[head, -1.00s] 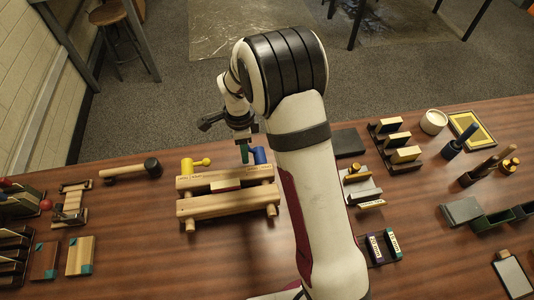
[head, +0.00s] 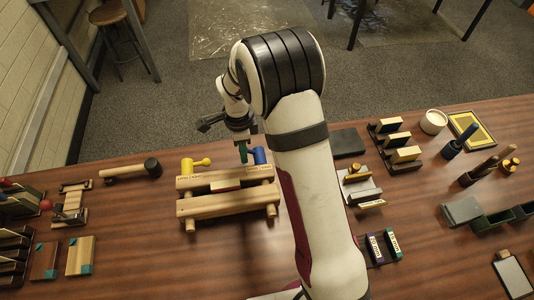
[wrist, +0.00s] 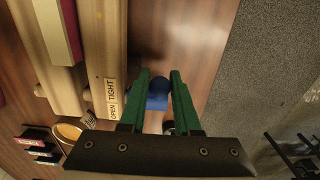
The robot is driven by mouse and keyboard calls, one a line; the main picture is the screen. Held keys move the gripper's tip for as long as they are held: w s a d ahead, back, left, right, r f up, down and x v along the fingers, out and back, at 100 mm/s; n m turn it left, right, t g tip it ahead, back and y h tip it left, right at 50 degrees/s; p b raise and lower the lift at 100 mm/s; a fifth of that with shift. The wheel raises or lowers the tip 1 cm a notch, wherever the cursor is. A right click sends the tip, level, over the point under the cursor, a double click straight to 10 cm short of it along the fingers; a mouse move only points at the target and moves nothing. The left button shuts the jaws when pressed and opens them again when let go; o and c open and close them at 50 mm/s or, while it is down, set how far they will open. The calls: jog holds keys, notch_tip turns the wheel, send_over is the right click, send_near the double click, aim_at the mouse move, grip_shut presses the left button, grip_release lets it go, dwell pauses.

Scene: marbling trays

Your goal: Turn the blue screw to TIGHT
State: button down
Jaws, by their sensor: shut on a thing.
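The blue screw (head: 259,156) stands at the right end of the far beam of a wooden press (head: 228,203). In the wrist view its blue handle with a round knob (wrist: 160,84) lies between the two green fingers. My gripper (head: 243,154) is shut on the blue screw by this handle. A label with OPEN and TIGHT (wrist: 112,99) is on the beam beside the screw. I cannot tell exactly which word the handle points at. A yellow screw (head: 187,166) with its handle out to the right stands at the beam's left end.
A dark-headed mallet (head: 152,167) lies left of the press. Wooden blocks (head: 81,256) and racks are farther left. Holders with blocks (head: 404,155) and a white pot (head: 433,121) stand right of my arm. The table in front of the press is clear.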

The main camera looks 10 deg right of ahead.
jog(key=shift+a+f, duration=0.4)
jog(key=shift+f, duration=0.45)
jog(key=c, duration=0.9)
grip_release()
